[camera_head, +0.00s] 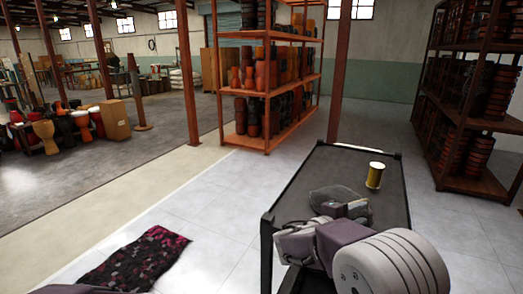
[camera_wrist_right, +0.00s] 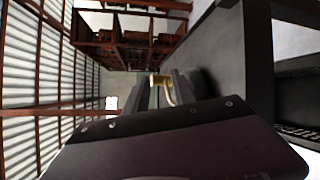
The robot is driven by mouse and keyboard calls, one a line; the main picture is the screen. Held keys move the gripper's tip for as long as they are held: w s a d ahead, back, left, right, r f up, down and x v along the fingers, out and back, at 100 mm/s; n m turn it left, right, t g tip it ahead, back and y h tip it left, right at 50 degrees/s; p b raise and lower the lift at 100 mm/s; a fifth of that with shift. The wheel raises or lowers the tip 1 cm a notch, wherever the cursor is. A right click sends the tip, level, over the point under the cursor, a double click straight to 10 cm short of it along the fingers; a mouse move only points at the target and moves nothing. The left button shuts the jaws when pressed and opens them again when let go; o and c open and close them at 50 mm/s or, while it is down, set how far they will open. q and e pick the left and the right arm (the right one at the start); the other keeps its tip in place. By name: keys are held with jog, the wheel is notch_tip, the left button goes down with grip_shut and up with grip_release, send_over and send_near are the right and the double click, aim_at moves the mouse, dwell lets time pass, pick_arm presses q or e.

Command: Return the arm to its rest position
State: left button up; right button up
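My right arm comes in from the bottom right of the head view. Its gripper (camera_head: 352,208) is low over the black cart, just short of a yellow cylinder with a pale top (camera_head: 374,176). In the right wrist view the two dark fingers (camera_wrist_right: 164,92) stand apart, with a gap between them. A bit of yellow (camera_wrist_right: 158,80) shows in that gap, beyond the fingers. The cylinder stands upright and looks apart from the gripper. My left gripper is not in view.
The black cart (camera_head: 306,178) has a raised rim. A patterned mat (camera_head: 140,258) lies on the floor at left. Drum shelves (camera_head: 268,92) stand behind, and another rack (camera_head: 455,130) at right.

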jog(key=s+d+f+m+g+y, duration=0.2)
jog(key=s+f+m+g+y, duration=0.5)
jog(key=s+f, duration=0.85)
jog(key=s+a+f+m+y, duration=0.1)
jog(key=s+a+f+y, duration=0.25)
jog(key=a, duration=0.35)
jog(key=s+a+f+m+y, duration=0.2)
jog(key=s+a+f+y, duration=0.15)
jog(key=a, duration=0.35)
notch_tip(320, 180, up, 16)
jog(key=w+a+p, duration=0.1)
jog(key=w+p, duration=0.1)
jog(key=p, duration=1.4)
jog(key=shift+r, duration=0.2)
